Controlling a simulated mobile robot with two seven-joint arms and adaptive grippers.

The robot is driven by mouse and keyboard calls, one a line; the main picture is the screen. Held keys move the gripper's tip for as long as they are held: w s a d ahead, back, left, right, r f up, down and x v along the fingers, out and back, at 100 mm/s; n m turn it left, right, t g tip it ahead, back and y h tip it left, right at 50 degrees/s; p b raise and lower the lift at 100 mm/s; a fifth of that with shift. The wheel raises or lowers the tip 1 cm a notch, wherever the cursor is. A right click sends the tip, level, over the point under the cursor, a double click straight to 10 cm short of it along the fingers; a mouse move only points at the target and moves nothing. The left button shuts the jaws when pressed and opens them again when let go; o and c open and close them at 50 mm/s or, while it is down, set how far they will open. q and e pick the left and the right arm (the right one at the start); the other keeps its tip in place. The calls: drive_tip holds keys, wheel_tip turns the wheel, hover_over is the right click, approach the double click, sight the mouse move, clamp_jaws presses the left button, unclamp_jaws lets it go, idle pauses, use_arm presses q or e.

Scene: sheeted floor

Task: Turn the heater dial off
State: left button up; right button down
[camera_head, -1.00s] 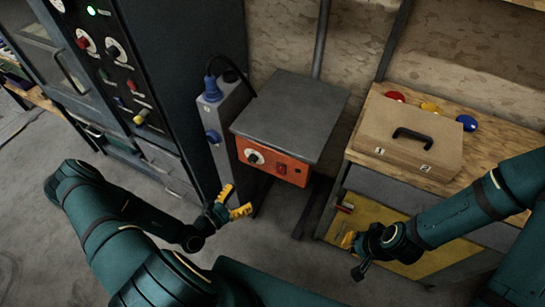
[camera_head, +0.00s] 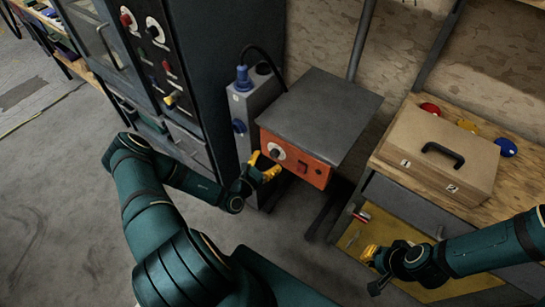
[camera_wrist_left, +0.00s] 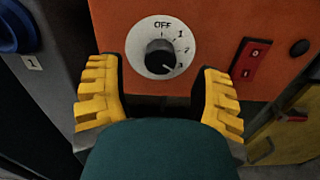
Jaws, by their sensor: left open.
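The heater is an orange box with a grey top plate (camera_head: 322,112). Its dial (camera_head: 276,151) is a black knob on a white disc on the orange front. In the left wrist view the dial (camera_wrist_left: 160,57) shows OFF at the top and numbers down its right side. The knob's white mark points to the lower right, by the lowest number, away from OFF. My left gripper (camera_head: 263,171) is open just in front of the dial, its yellow fingers (camera_wrist_left: 159,98) on either side of it and apart from the knob. My right gripper (camera_head: 370,257) is away to the right, low by the cabinet; its opening is unclear.
A red switch (camera_wrist_left: 250,60) sits right of the dial. A grey socket post (camera_head: 247,110) with blue plugs stands left of the heater. A dark cabinet (camera_head: 230,60) with knobs is further left. At right, a tan case (camera_head: 437,150) and coloured buttons sit on a wooden bench.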

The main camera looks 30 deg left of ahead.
sight(275, 153)
use_arm(q)
drive_tip(key=shift+w+d, duration=0.15)
drive_tip(key=shift+w, duration=1.25)
clamp_jaws()
